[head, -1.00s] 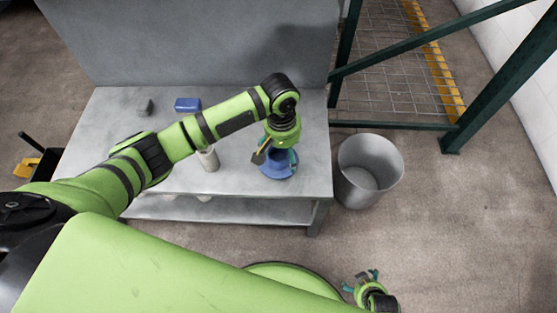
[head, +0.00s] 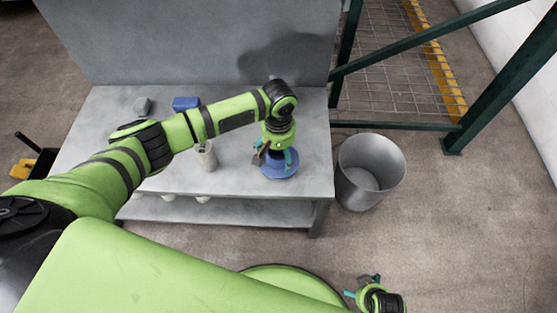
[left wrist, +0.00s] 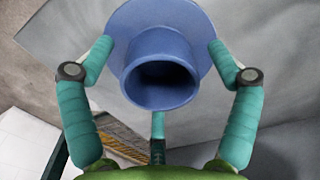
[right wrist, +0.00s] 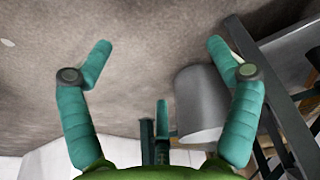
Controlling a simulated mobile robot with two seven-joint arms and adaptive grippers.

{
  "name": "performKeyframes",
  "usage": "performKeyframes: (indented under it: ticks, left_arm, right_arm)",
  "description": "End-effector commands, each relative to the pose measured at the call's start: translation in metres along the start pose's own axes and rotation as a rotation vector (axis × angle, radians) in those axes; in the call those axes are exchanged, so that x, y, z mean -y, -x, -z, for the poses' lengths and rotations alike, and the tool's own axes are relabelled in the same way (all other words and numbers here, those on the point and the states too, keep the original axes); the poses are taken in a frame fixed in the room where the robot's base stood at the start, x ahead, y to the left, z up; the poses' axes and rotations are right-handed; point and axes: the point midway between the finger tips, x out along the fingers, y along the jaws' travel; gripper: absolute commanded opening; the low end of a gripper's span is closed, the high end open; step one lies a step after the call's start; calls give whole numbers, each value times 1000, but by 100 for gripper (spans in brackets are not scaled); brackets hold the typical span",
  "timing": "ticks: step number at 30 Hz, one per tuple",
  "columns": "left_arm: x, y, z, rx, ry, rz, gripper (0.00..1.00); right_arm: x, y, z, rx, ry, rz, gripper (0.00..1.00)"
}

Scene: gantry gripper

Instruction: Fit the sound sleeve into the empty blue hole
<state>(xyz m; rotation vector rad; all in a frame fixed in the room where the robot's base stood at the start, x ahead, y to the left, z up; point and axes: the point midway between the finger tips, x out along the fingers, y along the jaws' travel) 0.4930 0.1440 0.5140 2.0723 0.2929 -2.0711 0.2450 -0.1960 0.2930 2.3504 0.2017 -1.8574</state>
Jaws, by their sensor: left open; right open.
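A blue round flange with a raised collar (head: 283,170) stands near the right front of the table. In the left wrist view the flange (left wrist: 170,30) faces me, and its central hole looks dark and empty. My left gripper (head: 276,160) is directly over it, open, with fingertips (left wrist: 160,52) on either side of the flange; whether they touch is unclear. A pale grey cylinder (head: 207,158), perhaps a sleeve, stands upright left of the flange. Its soundness cannot be judged. My right gripper (head: 366,285) is open and empty, low over the floor; its spread fingers show in the right wrist view (right wrist: 160,62).
A blue block (head: 186,103) and a grey block (head: 142,105) lie at the table's back left. Pale pieces (head: 203,199) show on the lower shelf (head: 240,211). A metal bin (head: 364,150) stands right of the table, near a green frame (head: 452,140).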

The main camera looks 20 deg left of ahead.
Motion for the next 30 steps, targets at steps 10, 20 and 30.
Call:
performKeyframes:
  ticks: [10, 20, 30]
  left_arm:
    - [0, 0, 0, 0, -1, 0, 21]
    - [0, 6, 0, 1, -1, 0, 21]
    - [1, 56, -20, 4, -5, -2, 21]
  right_arm:
    - [0, 0, 0, 0, 0, 0, 89]
    - [0, 2, 1, -5, 0, -1, 89]
    - [-6, -9, 9, -85, 16, -8, 89]
